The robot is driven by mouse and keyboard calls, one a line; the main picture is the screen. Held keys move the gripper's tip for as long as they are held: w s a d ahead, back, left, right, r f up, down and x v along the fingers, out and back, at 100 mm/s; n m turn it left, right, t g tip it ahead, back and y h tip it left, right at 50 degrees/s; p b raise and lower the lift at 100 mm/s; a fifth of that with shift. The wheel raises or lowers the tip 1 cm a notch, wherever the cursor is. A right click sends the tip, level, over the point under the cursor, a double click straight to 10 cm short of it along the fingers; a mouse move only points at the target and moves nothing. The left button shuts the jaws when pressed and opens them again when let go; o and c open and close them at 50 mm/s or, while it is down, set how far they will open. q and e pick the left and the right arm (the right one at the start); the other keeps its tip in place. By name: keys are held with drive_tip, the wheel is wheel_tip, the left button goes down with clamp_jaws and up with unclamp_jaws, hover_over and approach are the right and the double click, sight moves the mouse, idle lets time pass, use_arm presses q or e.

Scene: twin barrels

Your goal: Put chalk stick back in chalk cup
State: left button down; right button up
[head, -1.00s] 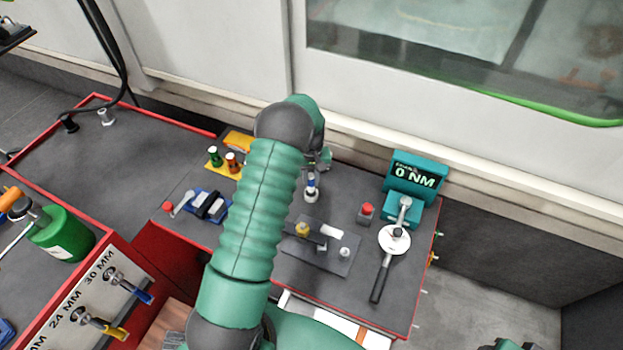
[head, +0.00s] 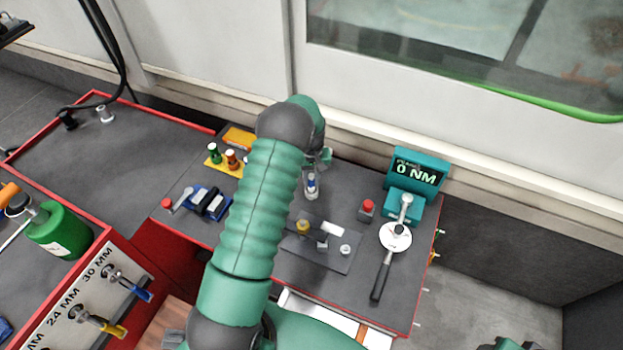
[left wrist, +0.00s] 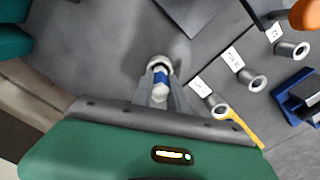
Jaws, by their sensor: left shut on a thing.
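My left gripper (head: 318,168) reaches down over the back middle of the red-edged bench. In the left wrist view its fingers (left wrist: 160,91) are shut on a slim stick with a blue band, which seems to be the chalk stick (left wrist: 160,78). A pale round rim, apparently the chalk cup (left wrist: 159,61), shows at the stick's far end. In the head view white and blue parts (head: 311,187) show just below the gripper. I cannot tell whether the stick's end is inside the cup or above it. My right gripper is not clearly in view.
A grey plate (head: 334,259) with small parts lies in front. To the right are a red button (head: 366,208), a teal display reading 0 NM (head: 417,173) and a wrench (head: 382,274). Labelled metal sockets (left wrist: 254,80) lie beside the fingers. A wall stands behind the bench.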

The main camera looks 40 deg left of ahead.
use_arm(q)
drive_tip(key=shift+f+b, duration=0.6)
drive_tip(key=shift+f, duration=0.45)
drive_tip(key=c, duration=1.2)
unclamp_jaws()
drive_tip(key=shift+r, duration=0.1)
wheel_tip(320, 180, up, 17)
drive_tip(key=shift+f, duration=0.2)
